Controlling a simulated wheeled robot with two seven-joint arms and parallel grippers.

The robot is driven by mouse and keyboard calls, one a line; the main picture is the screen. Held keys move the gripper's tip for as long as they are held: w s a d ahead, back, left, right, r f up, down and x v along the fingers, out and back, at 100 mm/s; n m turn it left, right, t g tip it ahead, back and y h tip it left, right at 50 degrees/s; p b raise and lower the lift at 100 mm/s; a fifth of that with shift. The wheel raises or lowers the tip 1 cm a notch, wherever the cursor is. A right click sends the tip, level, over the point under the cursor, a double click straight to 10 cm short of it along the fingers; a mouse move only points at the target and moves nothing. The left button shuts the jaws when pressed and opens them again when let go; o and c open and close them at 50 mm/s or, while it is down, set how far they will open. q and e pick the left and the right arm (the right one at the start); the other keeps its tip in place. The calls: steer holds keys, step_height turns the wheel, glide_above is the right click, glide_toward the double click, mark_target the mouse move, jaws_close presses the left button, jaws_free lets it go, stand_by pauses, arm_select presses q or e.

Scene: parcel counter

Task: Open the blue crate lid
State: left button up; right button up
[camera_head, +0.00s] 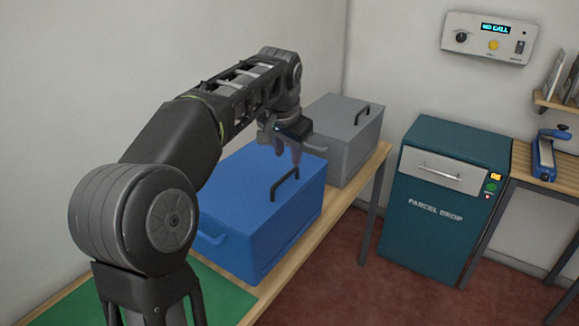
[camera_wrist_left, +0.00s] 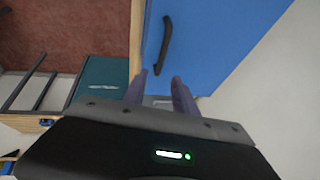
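The blue crate (camera_head: 275,233) stands on the wooden counter with its lid (camera_head: 237,178) flat and closed. A dark bar handle (camera_head: 284,184) is on the lid near its right edge; this handle also shows in the left wrist view (camera_wrist_left: 165,45). My left gripper (camera_head: 287,160) is above the lid, just behind the handle in the head view. Its two fingers are apart with nothing between them, as the left wrist view (camera_wrist_left: 161,83) shows. The fingers look clear of the handle. My left arm hides the crate's rear left part. My right gripper is not in view.
A grey crate (camera_head: 335,125) with a dark lid handle stands behind the blue one. A green mat (camera_head: 215,293) lies in front of it. A teal parcel drop cabinet (camera_head: 440,225) stands across the red floor. The wall is close behind the crates.

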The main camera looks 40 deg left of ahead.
mark_target(290, 171)
arm_select(q)
steer(key=x, duration=0.6)
steer(key=shift+w+f, duration=0.15)
steer(key=shift+f, duration=0.05)
jaws_close()
stand_by(1.2)
